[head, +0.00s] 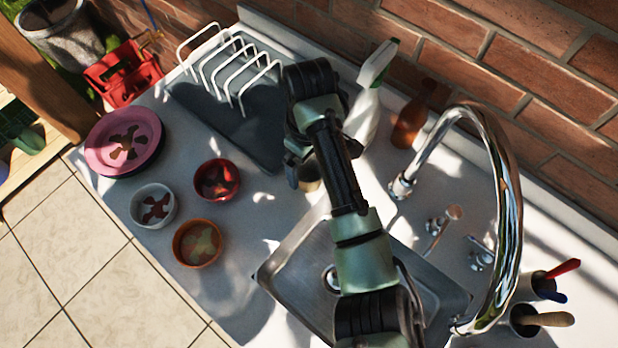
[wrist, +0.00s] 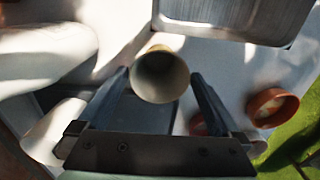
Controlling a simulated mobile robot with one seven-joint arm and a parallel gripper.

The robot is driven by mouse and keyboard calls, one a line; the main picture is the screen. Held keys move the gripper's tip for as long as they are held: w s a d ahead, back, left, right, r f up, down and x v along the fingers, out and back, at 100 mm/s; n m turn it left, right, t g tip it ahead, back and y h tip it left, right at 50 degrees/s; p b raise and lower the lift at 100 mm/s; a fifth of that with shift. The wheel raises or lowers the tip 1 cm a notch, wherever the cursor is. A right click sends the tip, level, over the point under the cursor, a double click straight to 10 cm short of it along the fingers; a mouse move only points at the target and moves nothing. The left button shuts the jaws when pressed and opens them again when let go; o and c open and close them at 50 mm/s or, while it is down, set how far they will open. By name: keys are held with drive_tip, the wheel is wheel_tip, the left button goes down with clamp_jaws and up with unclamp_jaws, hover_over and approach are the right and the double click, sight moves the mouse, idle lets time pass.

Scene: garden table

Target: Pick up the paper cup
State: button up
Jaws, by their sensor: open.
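The paper cup (wrist: 160,76) shows in the wrist view as a tan, open-topped cup, seen into its mouth. It sits between the two dark fingers of my gripper (wrist: 160,82), which are apart, with a gap visible on either side. In the head view the cup (head: 309,179) is mostly hidden by my arm and stands on the counter near the sink. My gripper (head: 294,168) is at the cup's left there, partly hidden. I cannot tell from these frames how far the fingers reach down around the cup.
A metal sink (head: 290,283) lies in front, with a curved tap (head: 510,215) at its right. A white spray bottle (head: 364,110) and a brown bottle (head: 408,125) stand behind. A dish rack (head: 225,110) is behind left; bowls (head: 198,243) and pink plates (head: 95,150) are left.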

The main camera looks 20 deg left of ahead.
drive_tip(key=shift+f+b, duration=0.4)
drive_tip(key=shift+f, duration=0.45)
drive_tip(key=shift+r, duration=0.1)
drive_tip(key=shift+c, duration=0.2)
drive_tip(key=c, duration=1)
